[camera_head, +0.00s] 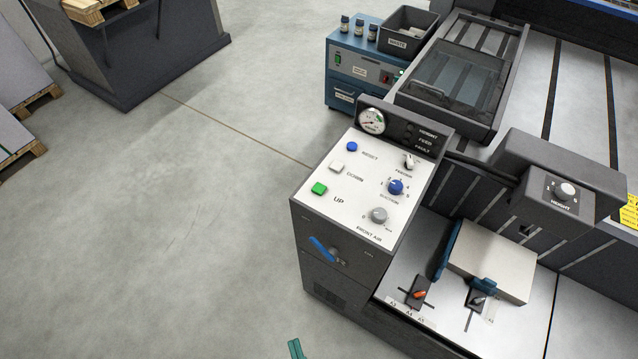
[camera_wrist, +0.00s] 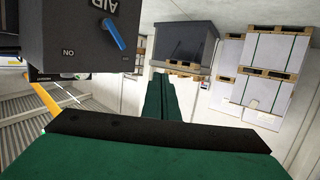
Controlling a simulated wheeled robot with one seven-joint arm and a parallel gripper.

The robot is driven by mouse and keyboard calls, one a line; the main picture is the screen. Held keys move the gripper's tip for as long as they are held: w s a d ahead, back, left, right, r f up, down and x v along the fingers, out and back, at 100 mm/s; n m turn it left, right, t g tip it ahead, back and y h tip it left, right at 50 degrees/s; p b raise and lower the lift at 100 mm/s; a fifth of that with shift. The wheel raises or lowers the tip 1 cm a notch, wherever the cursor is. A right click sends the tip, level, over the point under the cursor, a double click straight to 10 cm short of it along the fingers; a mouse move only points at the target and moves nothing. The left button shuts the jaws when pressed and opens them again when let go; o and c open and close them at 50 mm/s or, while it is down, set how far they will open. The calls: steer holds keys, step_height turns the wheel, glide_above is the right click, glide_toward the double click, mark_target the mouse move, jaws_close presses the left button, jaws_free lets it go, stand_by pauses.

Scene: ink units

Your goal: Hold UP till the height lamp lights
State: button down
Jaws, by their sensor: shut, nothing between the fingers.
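The height lamp (camera_head: 410,127) sits on the dark strip above the panel, beside the word HEIGHT, and looks dark. My gripper (camera_head: 295,348) shows only as a small green tip at the bottom edge of the head view, apart from the panel and over the floor. In the wrist view my gripper's green fingers (camera_wrist: 162,92) are together with nothing between them. The UP button does not show in the wrist view.
A white DOWN button (camera_head: 337,167) and blue RESET button (camera_head: 351,147) are near UP. A blue air lever (camera_head: 322,248) is on the cabinet front; it also shows in the wrist view (camera_wrist: 113,34). A paper stack (camera_head: 492,262) stands at right.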

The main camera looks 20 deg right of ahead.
steer(key=w+a+r+m+t+h, duration=0.1)
steer(key=w+r+m, duration=0.1)
steer(key=w, duration=1)
steer(key=w+a+r+m+t+h, duration=0.1)
steer(key=w+r+m, duration=0.2)
steer(key=w, duration=0.8)
steer(key=w+d+r+n+y, duration=0.2)
steer(key=w+r+n+y, duration=0.2)
steer(key=w+r, duration=0.45)
steer(key=w+d+r+n+y, duration=0.2)
steer(key=w+r+n+y, duration=0.15)
steer(key=w+r, duration=0.5)
steer(key=s+d+f+n+g+h, duration=0.1)
steer(key=s+d+f+n+g, duration=0.1)
steer(key=d, duration=0.6)
steer(key=s+d+f+n+g+h, duration=0.1)
steer(key=s+d+f+n+g, duration=0.1)
steer(key=s+d+n+g, duration=0.2)
steer(key=d+n+g, duration=0.2)
steer(key=d+n, duration=0.2)
steer(key=shift+s+f+g, duration=0.15)
steer(key=shift+s+g, duration=0.05)
steer(key=shift+g, duration=0.2)
steer(key=shift+d+h, duration=0.15)
steer(key=shift+h, duration=0.1)
